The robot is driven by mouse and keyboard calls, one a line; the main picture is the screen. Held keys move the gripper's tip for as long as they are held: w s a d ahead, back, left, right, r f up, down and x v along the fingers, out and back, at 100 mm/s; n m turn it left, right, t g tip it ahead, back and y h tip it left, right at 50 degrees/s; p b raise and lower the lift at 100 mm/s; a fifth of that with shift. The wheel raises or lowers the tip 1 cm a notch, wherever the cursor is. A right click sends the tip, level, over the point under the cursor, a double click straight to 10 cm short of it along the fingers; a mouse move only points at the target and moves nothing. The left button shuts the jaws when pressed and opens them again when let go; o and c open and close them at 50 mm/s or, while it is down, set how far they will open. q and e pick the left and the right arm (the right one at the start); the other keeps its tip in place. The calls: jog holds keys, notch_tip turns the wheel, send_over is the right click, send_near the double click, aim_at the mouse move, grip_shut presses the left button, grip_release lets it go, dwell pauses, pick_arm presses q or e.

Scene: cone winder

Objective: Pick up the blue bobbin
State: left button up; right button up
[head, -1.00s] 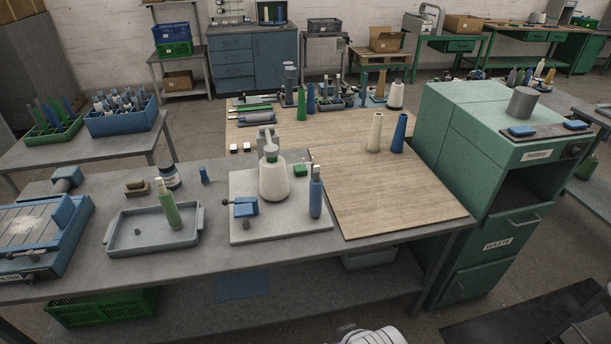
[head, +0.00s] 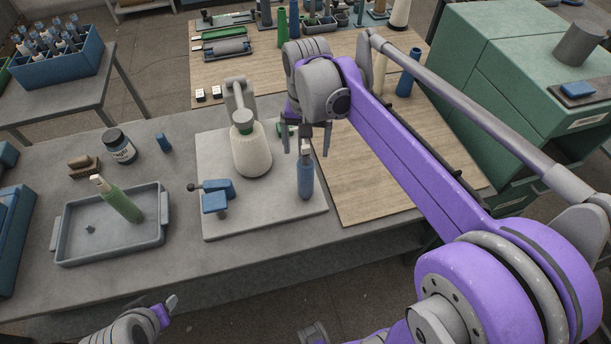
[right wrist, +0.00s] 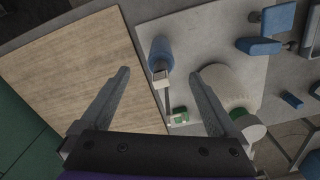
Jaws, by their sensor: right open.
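A blue bobbin (head: 305,182) with a pale top stands upright at the right side of the light grey plate (head: 262,222). In the right wrist view the blue bobbin (right wrist: 162,52) shows between the fingertips. My right gripper (head: 307,152) is open, pointing down just over the bobbin's top, with its fingers on either side and nothing held. In the head view its fingers partly overlap the area around the bobbin's top. Part of my left arm, with what looks like its gripper (head: 168,305), shows at the bottom left; its jaws cannot be made out.
A cream cone (head: 250,152) with a green top and a small blue clamp (head: 215,198) stand on the same plate. A grey tray (head: 80,244) holds a green bobbin (head: 120,202). A wooden board (head: 365,204) lies right, with a blue cone (head: 406,78) farther back.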

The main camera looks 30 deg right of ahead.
aim_at(306, 155)
notch_tip(306, 155, down, 4)
jog(key=shift+s+a+r, duration=0.1)
jog(key=shift+s+a, duration=0.05)
jog(key=f, duration=0.5)
jog(key=shift+w, duration=0.3)
jog(key=shift+r, duration=0.1)
jog(key=c, duration=1.3)
